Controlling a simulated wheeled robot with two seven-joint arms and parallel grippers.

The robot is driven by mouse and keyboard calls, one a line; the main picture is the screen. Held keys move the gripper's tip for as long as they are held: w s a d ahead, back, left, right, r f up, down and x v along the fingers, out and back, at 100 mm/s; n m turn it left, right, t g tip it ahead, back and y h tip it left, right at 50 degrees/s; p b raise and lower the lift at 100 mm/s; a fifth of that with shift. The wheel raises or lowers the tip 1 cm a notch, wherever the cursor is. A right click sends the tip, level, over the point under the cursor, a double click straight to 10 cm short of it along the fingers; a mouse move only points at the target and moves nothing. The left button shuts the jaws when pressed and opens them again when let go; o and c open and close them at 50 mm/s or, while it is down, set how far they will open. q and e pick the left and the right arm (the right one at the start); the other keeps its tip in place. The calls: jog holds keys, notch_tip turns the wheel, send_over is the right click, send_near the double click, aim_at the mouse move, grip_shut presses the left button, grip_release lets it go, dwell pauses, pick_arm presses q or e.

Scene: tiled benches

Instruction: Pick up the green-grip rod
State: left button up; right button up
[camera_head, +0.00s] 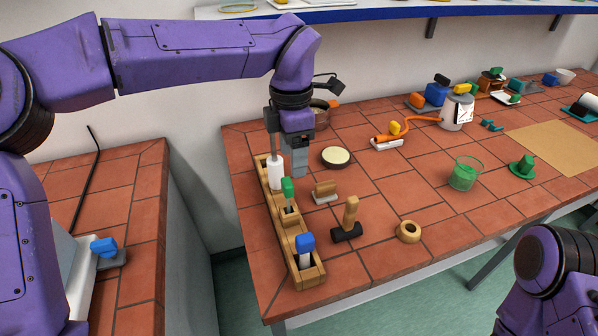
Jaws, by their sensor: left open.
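The green-grip rod (287,189) stands upright in a long wooden rack (291,226) at the left end of the tiled bench. Its green grip is at the top and its lower part sits in the rack's middle section. My left gripper (299,170) points down just behind and to the right of the green grip, apart from it in the picture. It looks empty and is open; its fingertips are small and hard to make out. My right gripper is out of view; only part of that arm shows at lower right.
A blue-grip rod (305,246) stands at the rack's near end, and a white piece (275,172) at its far end, close to my left gripper. A mallet (348,222), a wooden-handled block (325,191), a round dish (336,157) and a wooden ring (408,232) lie to the right.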

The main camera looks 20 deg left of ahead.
aim_at(285, 189)
pick_arm(q)
jog(key=f, duration=0.1)
jog(key=s+f, duration=0.1)
jog(key=f, duration=0.1)
jog(key=shift+s+a, duration=0.15)
jog(key=shift+s, duration=0.05)
jog(key=s, duration=0.3)
jog(key=shift+f+p, duration=0.35)
jog(key=shift+f, duration=0.05)
jog(key=shift+s+f+p, duration=0.1)
jog(key=shift+f+p, duration=0.25)
jog(key=shift+f, duration=0.35)
jog(key=w+f, duration=0.2)
jog(key=f, duration=0.1)
jog(key=w+f, duration=0.1)
jog(key=shift+a+f, duration=0.1)
jog(key=shift+f, duration=0.15)
jog(key=shift+s+r, duration=0.3)
jog(key=shift+s, duration=0.3)
jog(key=shift+s+r, duration=0.1)
jog(key=shift+s, duration=0.05)
jog(key=c, duration=1)
jog(key=shift+c, duration=0.2)
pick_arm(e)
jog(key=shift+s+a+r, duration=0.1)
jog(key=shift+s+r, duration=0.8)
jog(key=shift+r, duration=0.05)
